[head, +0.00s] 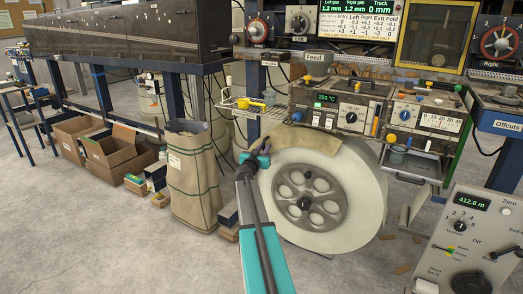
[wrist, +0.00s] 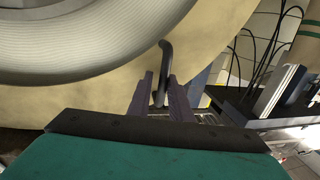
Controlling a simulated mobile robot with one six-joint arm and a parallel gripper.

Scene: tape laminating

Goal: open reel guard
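The reel (head: 350,205) is a large pale roll with a grey, holed hub in the middle of the head view. A tan guard (head: 312,140) covers its upper left rim. In the wrist view the guard (wrist: 115,95) fills the area beyond the fingers, beside the ribbed pale reel side (wrist: 70,40). A dark bent handle (wrist: 166,52) stands out from the guard. My gripper (head: 256,158) is at the guard's left edge. In the wrist view its fingers (wrist: 161,85) are apart, one on each side of the handle, with a narrow gap showing.
A tan sack (head: 193,180) and cardboard boxes (head: 110,150) stand left of the reel. The machine panel (head: 340,105) is above it. A grey control console (head: 470,240) stands at the lower right. The floor at the front left is clear.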

